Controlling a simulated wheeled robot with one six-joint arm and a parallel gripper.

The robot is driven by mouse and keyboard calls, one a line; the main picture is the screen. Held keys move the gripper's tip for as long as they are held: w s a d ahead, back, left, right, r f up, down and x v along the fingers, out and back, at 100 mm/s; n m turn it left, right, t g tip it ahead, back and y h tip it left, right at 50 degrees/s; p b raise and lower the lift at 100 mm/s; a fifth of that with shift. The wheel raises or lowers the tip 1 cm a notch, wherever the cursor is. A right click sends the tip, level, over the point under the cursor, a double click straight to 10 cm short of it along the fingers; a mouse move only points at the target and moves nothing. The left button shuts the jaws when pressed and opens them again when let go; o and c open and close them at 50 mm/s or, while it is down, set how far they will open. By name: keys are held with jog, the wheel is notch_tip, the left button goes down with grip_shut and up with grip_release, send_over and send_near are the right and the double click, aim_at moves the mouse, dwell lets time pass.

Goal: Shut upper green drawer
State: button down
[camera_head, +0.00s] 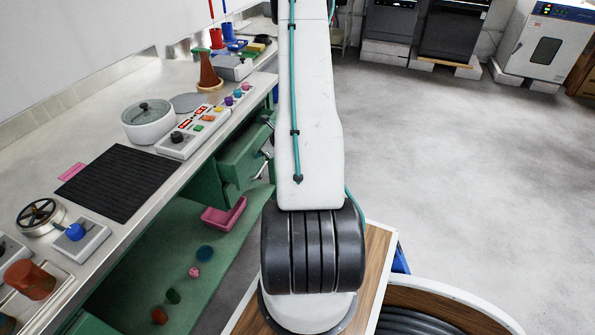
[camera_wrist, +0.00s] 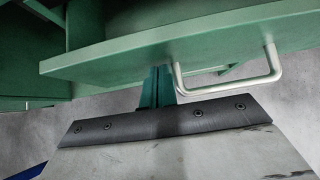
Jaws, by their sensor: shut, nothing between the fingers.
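The upper green drawer (camera_head: 245,150) stands pulled out from the bench in the head view, partly hidden by my arm. Its green front panel (camera_wrist: 130,60) crosses the wrist view, with a silver bar handle (camera_wrist: 272,65) at the right. My gripper (camera_wrist: 157,72) is shut and empty, its teal fingers at the lower edge of the panel, left of the handle. I cannot tell whether the fingertips touch the panel. The gripper does not show in the head view.
The bench top (camera_head: 75,220) holds a white pot (camera_head: 148,122), a button panel (camera_head: 192,132) and a black mat (camera_head: 120,182). A pink bin (camera_head: 223,215) and several small balls lie on the green shelf below. Open grey floor (camera_head: 450,170) lies to the right.

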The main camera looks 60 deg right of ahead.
aim_at(244, 149)
jog(key=w, duration=0.6)
jog(key=shift+w+a, duration=0.1)
jog(key=shift+a, duration=0.2)
jog(key=shift+w+r, duration=0.1)
jog(key=shift+w, duration=0.2)
jog(key=shift+w, duration=0.15)
jog(key=shift+s, duration=0.4)
jog(key=s, duration=0.3)
jog(key=shift+s, duration=0.3)
jog(key=v, duration=1)
jog(key=shift+s+d, duration=0.2)
